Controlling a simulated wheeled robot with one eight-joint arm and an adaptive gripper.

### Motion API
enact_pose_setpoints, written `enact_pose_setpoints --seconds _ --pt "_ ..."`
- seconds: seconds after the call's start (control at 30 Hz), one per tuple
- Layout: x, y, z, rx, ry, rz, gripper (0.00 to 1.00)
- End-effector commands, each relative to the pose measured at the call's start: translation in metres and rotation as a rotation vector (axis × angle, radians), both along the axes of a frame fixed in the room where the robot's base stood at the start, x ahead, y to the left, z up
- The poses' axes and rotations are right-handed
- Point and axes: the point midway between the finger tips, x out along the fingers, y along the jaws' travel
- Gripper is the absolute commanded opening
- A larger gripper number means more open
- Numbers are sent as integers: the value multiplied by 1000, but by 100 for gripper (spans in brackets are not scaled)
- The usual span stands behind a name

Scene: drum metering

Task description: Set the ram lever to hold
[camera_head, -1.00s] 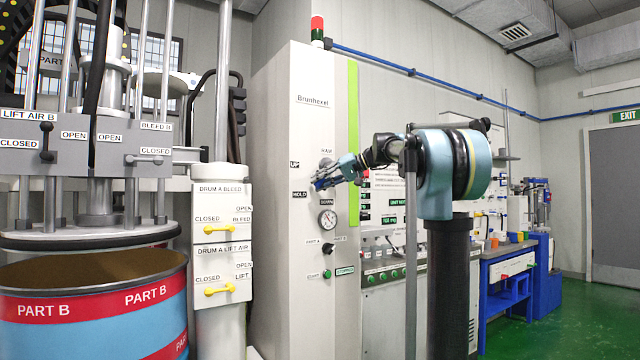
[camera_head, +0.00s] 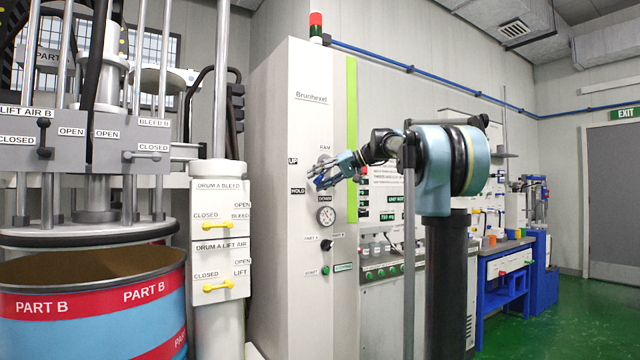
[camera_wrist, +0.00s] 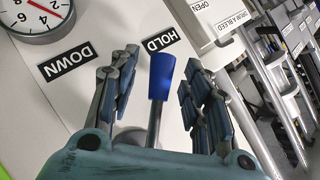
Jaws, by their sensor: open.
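The ram lever (camera_wrist: 161,78) has a blue handle on a grey stem. In the wrist view its tip points at the HOLD label (camera_wrist: 160,40), just short of it. The DOWN label (camera_wrist: 68,62) is to the left in that view. My gripper (camera_wrist: 158,80) is open, with its fingers on both sides of the lever and gaps between them and the handle. The lever's pivot is partly hidden by my gripper.
A pressure gauge (camera_head: 326,215) is below the lever on the tall cabinet (camera_head: 290,250). A black selector knob (camera_head: 327,245) is under it. Drum A valves with yellow handles (camera_head: 217,226) are to the left, beside the Part B drum (camera_head: 90,310).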

Motion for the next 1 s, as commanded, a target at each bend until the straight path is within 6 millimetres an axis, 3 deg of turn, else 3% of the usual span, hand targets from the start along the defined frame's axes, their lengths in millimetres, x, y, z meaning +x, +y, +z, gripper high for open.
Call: enact_pose_setpoints --seconds 0.17,0.7,1.0 --pt "-2 -11 5 1 1 -3 44" --pt "-22 -93 41 -1 1 -3 44" --pt "-26 -106 47 0 1 0 44"
